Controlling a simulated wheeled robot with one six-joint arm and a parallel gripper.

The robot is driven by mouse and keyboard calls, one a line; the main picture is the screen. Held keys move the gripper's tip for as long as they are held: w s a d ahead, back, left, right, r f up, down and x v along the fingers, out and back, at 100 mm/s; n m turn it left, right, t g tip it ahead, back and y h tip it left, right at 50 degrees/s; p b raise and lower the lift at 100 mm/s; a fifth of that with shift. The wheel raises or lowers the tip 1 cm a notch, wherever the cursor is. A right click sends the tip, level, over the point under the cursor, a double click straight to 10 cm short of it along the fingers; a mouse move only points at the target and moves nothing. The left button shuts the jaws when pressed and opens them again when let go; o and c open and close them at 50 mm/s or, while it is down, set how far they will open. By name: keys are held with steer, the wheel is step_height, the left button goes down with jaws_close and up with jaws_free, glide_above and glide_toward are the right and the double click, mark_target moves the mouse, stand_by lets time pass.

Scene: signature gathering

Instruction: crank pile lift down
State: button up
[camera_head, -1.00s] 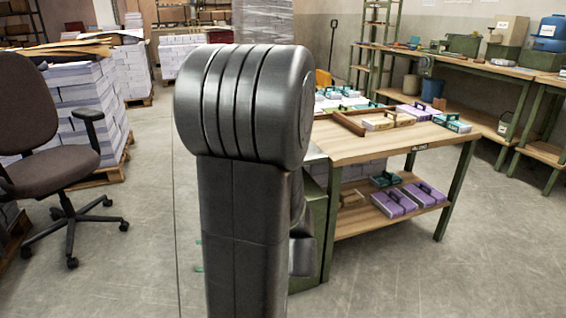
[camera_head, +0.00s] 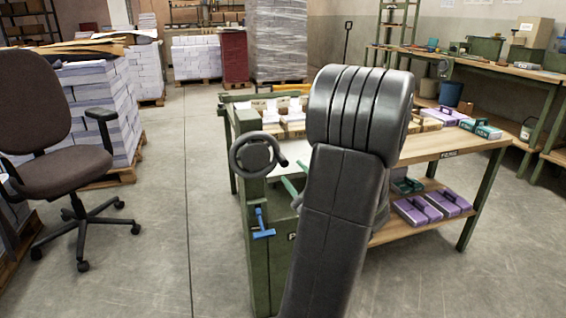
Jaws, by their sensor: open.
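A dark crank wheel (camera_head: 235,158) with a knob handle stands on the near face of a green machine (camera_head: 260,275), left of my arm. A blue lever (camera_head: 263,234) sits on that face below the wheel. A green bar shows to the right of the wheel, partly behind my arm. A pale flat surface shows behind the wheel; I cannot tell whether it is the pile bed. My dark arm links rise in front of the machine's right side and hide part of it. My gripper does not show.
A workbench (camera_head: 440,146) with boxes stands to the right, purple boxes on its lower shelf. An office chair (camera_head: 70,165) and a pallet of paper stacks (camera_head: 95,110) are at the left. The floor (camera_head: 165,250) between chair and machine is clear.

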mark_target(287, 166)
steer(key=x, duration=0.6)
steer(key=shift+w+a+r, duration=0.1)
steer(key=shift+w+a, duration=0.15)
steer(key=shift+b, duration=0.3)
jaws_close()
